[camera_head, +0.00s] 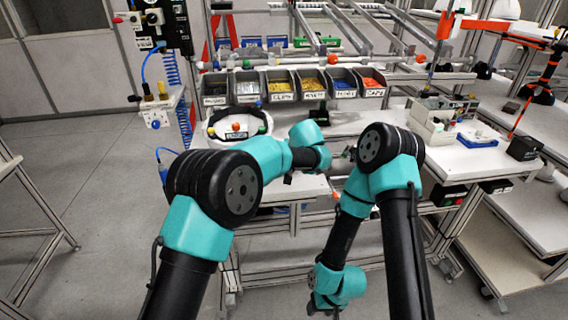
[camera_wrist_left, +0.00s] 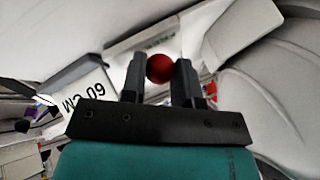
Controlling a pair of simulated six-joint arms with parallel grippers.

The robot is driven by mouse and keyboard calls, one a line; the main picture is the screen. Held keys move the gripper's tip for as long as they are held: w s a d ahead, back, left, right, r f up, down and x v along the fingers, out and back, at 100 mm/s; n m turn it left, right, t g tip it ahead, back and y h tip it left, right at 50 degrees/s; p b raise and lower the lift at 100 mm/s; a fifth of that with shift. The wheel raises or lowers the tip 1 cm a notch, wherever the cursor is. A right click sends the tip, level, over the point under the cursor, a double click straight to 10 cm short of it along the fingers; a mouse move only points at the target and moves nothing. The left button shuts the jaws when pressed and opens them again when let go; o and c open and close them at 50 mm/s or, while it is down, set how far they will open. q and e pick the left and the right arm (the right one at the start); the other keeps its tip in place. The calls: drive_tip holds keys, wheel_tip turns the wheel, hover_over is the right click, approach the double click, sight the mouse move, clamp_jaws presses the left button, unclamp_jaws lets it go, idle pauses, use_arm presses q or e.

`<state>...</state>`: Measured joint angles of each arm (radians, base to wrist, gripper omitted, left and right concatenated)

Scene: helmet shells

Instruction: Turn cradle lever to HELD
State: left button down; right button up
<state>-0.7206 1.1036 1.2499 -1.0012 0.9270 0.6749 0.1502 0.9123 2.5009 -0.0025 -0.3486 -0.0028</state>
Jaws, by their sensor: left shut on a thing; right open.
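In the left wrist view, my left gripper (camera_wrist_left: 161,64) is shut on a round red knob (camera_wrist_left: 160,70), which sits between its two black fingers. The lever's arm is hidden behind the knob and fingers. A pale plate with small green lettering (camera_wrist_left: 160,42) lies just beyond; I cannot read the words or the lever's setting. In the head view my left arm reaches to the white bench, and its own wrist hides the jaws. My right gripper (camera_head: 322,307) hangs low at the bottom centre, open and away from the bench.
Several small-part bins (camera_head: 283,87) line the bench back. A white ring-shaped holder (camera_head: 212,131) stands left of my left wrist.

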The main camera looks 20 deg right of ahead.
use_arm(q)
drive_tip(key=shift+d, duration=0.2)
drive_tip(key=c, duration=0.9)
unclamp_jaws()
drive_tip(key=shift+o, duration=0.2)
drive_tip(key=v, duration=1.2)
drive_tip(key=shift+d, duration=0.1)
